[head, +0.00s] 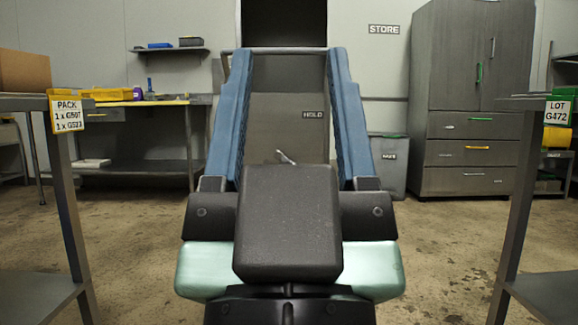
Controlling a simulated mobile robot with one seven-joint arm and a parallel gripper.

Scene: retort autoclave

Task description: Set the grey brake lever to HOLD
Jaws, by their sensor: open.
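In the head view a grey panel (290,110) stands straight ahead between two blue side pieces. A small dark plate reading HOLD (314,115) is on its right part. A short, light grey lever-like piece (286,157) shows low on the panel, left of and below the HOLD plate. It slants, and its lower end is close to or behind a dark block in front. It is small, so I cannot tell its exact setting.
Dark tables stand close at left, with a PACK card (67,115), and at right, with a LOT G472 card (557,112). A workbench (140,140) is at back left. A grey bin (388,165) and cabinet (470,125) stand at back right. Floor between is open.

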